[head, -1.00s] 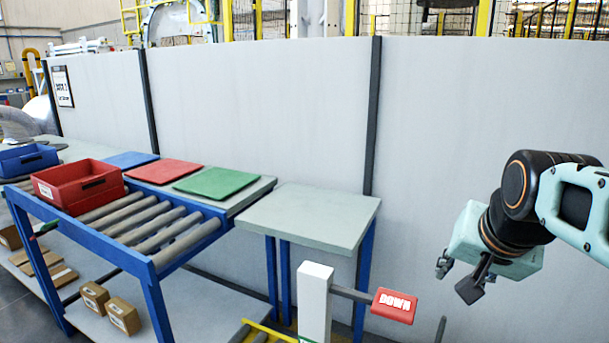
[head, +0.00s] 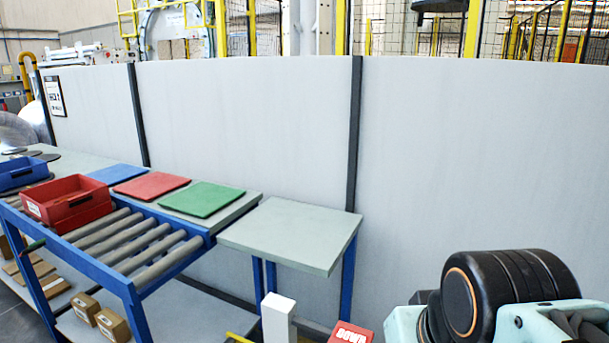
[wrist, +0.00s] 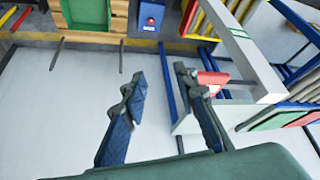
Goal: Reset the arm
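My arm (head: 510,295) shows at the lower right of the head view, with its black joint and pale green links. Its fingers are below that frame's edge. In the wrist view my gripper (wrist: 160,72) is open, with two dark fingers apart and nothing between them. A red block (wrist: 212,80) shows just beside and partly behind the right finger; I cannot tell the distance between them. In the head view a red DOWN sign (head: 350,333) is at the bottom edge, partly cut off, right of a white post (head: 278,318).
A bare grey table (head: 290,235) stands left of my arm. A roller conveyor (head: 135,240) carries a red bin (head: 66,202). Blue, red and green mats (head: 202,198) lie behind it. A long grey partition (head: 250,110) closes off the back.

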